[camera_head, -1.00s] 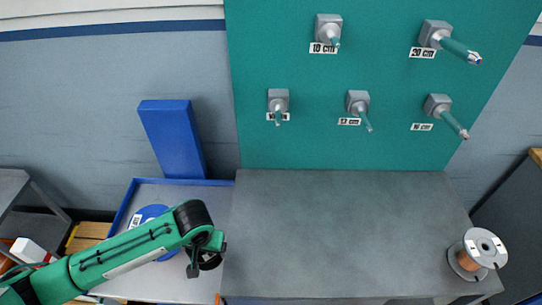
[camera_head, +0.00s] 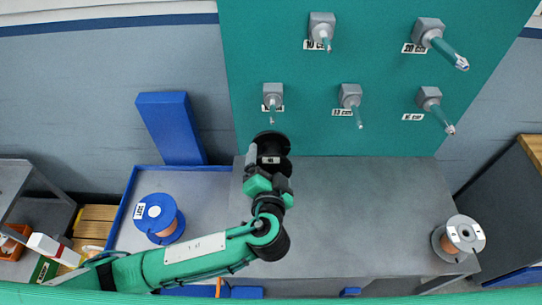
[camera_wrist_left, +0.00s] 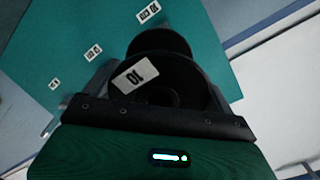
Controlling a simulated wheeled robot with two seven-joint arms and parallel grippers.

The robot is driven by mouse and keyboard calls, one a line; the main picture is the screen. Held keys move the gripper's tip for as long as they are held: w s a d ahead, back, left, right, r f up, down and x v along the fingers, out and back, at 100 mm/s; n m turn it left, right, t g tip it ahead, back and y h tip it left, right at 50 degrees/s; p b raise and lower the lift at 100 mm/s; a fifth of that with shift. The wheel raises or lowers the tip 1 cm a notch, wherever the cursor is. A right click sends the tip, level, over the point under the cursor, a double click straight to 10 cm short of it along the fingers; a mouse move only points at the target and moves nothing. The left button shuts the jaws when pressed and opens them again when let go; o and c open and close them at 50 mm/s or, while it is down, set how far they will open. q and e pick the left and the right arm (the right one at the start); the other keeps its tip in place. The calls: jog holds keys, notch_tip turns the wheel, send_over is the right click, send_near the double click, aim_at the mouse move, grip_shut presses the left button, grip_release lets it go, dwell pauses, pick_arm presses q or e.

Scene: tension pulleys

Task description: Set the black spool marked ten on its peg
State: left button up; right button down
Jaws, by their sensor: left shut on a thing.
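A black spool (camera_head: 271,146) with a white label is held up in front of the lower left of the green board. In the left wrist view the black spool (camera_wrist_left: 180,80) shows its label reading 10. My left gripper (camera_head: 268,172) is shut on it, fingers on either side. The peg labelled 10 cm (camera_head: 322,35) is at the board's top left and is bare, above and right of the spool. The spool is apart from this peg. My right gripper is not in view.
Other bare pegs are the 20 cm one (camera_head: 440,42), the lower left one (camera_head: 272,97), the middle one (camera_head: 350,97) and the lower right one (camera_head: 432,103). A blue spool (camera_head: 160,218) lies in the tray. A grey spool (camera_head: 459,238) stands at the table's right.

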aim_at(271, 143)
pick_arm(q)
jog(key=shift+d+r, duration=0.25)
jog(key=shift+r, duration=0.2)
jog(key=shift+w+r, duration=0.1)
jog(key=shift+w+f+b, duration=0.2)
jog(key=shift+w, duration=0.75)
jog(key=shift+w+f+b, duration=0.15)
jog(key=shift+w, duration=0.8)
jog(key=shift+w+f, duration=0.2)
jog(key=shift+w, duration=1.25)
jog(key=shift+w+a+b, duration=0.1)
jog(key=shift+b, duration=0.3)
